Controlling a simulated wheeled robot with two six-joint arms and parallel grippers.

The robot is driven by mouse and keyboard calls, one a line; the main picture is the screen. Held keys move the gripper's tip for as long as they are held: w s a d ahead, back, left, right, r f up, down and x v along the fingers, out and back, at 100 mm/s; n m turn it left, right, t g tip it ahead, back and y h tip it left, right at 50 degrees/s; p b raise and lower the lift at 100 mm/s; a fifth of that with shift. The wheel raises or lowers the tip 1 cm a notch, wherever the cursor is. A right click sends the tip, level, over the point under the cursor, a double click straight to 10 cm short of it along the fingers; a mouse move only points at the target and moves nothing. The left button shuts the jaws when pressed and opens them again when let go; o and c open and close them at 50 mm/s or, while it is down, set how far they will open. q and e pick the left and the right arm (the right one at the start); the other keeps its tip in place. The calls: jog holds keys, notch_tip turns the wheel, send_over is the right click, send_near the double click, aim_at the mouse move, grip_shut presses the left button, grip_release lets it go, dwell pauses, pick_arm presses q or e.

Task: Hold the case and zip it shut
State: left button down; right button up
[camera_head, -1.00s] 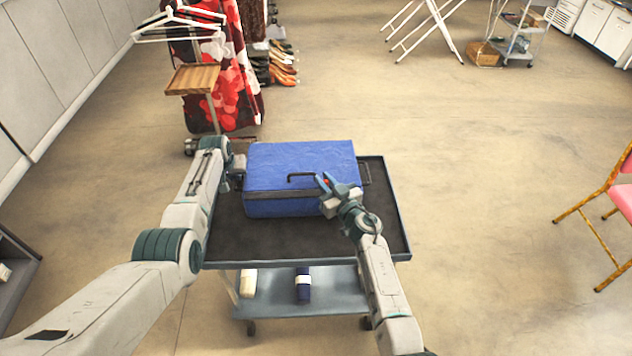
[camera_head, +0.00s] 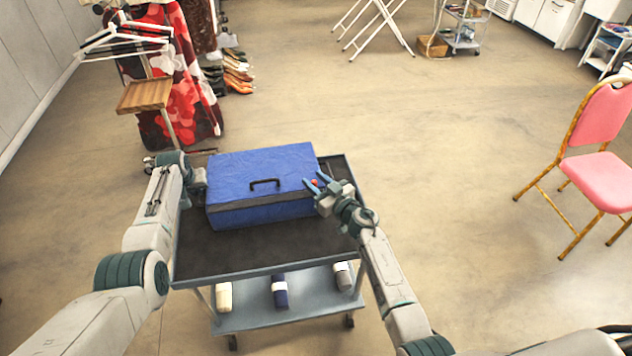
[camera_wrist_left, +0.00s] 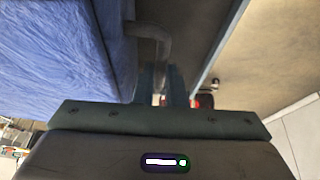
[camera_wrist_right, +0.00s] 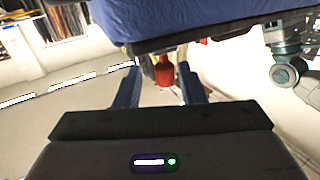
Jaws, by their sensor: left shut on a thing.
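My left gripper (camera_head: 198,182) is at the case's left end. In the left wrist view it is shut on a grey side handle (camera_wrist_left: 150,40). My right gripper (camera_head: 318,184) is at the case's right front corner, its fingers apart. In the right wrist view a red pull (camera_wrist_right: 163,72) hangs between these fingers, with gaps on both sides. The far side of the case is hidden.
A lower cart shelf (camera_head: 300,300) holds several rolls. A pink chair (camera_head: 600,165) stands at the right. A rack with hangers and red cloth (camera_head: 170,80) stands behind on the left.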

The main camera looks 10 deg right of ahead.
pick_arm(q)
jog(key=shift+d, duration=0.1)
pick_arm(e)
jog(key=v, duration=1.2)
pick_arm(q)
jog(key=c, duration=1.4)
grip_release()
jog(key=shift+r, duration=0.15)
jog(key=shift+s+r+p, duration=0.25)
jog(key=shift+r+p, duration=0.05)
jog(key=shift+r, duration=0.35)
jog(key=v, duration=0.9)
pick_arm(e)
jog(key=shift+r, duration=0.15)
pick_arm(q)
jog(key=shift+s, duration=0.1)
